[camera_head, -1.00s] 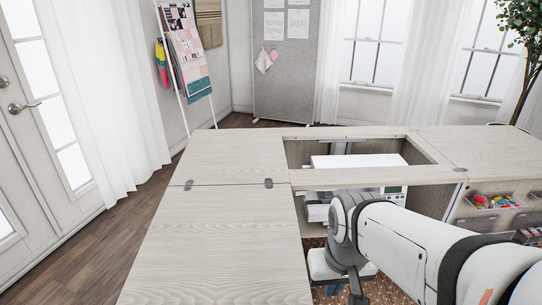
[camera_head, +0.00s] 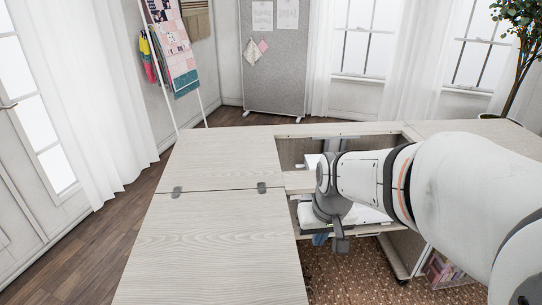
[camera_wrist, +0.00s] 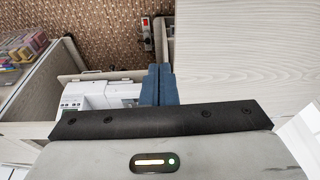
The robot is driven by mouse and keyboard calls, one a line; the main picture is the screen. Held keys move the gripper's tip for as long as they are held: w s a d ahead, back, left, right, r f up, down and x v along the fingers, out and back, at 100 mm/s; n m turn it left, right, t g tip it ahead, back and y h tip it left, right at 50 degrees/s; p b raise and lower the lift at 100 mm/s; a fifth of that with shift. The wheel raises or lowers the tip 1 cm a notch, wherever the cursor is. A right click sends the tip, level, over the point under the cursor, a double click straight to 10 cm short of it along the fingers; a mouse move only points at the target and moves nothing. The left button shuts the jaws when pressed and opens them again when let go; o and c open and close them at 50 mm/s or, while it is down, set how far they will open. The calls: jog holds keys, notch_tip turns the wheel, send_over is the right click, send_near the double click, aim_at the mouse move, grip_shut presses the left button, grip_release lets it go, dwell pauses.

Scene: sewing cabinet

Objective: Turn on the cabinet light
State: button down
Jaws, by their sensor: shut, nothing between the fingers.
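The sewing cabinet (camera_head: 215,235) fills the middle of the head view, with pale wood panels and an open well in its top. My gripper (camera_wrist: 158,84) has its blue fingers together, with nothing between them. In the head view a bit of its blue finger (camera_head: 320,239) shows below the well, beside the right edge of the long panel. In the wrist view a small grey strip with a red part (camera_wrist: 146,22) lies beyond the fingertips, near a wood panel edge; I cannot tell if it is a light switch. No lit cabinet lamp is visible.
A white sewing machine (camera_wrist: 98,95) sits in the well, left of the fingers in the wrist view. A bin of coloured items (camera_wrist: 22,45) stands further left. Brown patterned carpet (camera_head: 365,275) lies below. A pale wood panel (camera_wrist: 240,55) is close on the fingers' right.

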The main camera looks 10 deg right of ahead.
aim_at(294, 197)
jog(key=w+f+t+p, duration=0.1)
jog(key=w+f, duration=0.1)
jog(key=w, duration=0.8)
jog(key=w+f+n+p, duration=0.1)
jog(key=w+f+p, duration=0.1)
jog(key=w, duration=0.9)
jog(key=shift+w+d+f+t, duration=0.25)
jog(key=shift+d+t, duration=0.15)
jog(key=shift+w+a+f, duration=0.15)
jog(key=shift+w+f, duration=1.1)
jog(key=shift+f, duration=0.3)
jog(key=shift+w+a+f, duration=0.2)
jog(key=shift+w+f, duration=1.1)
jog(key=shift+f, duration=0.25)
jog(key=shift+w+a+f, duration=0.15)
jog(key=shift+w+f, duration=1.1)
jog(key=shift+f, duration=0.3)
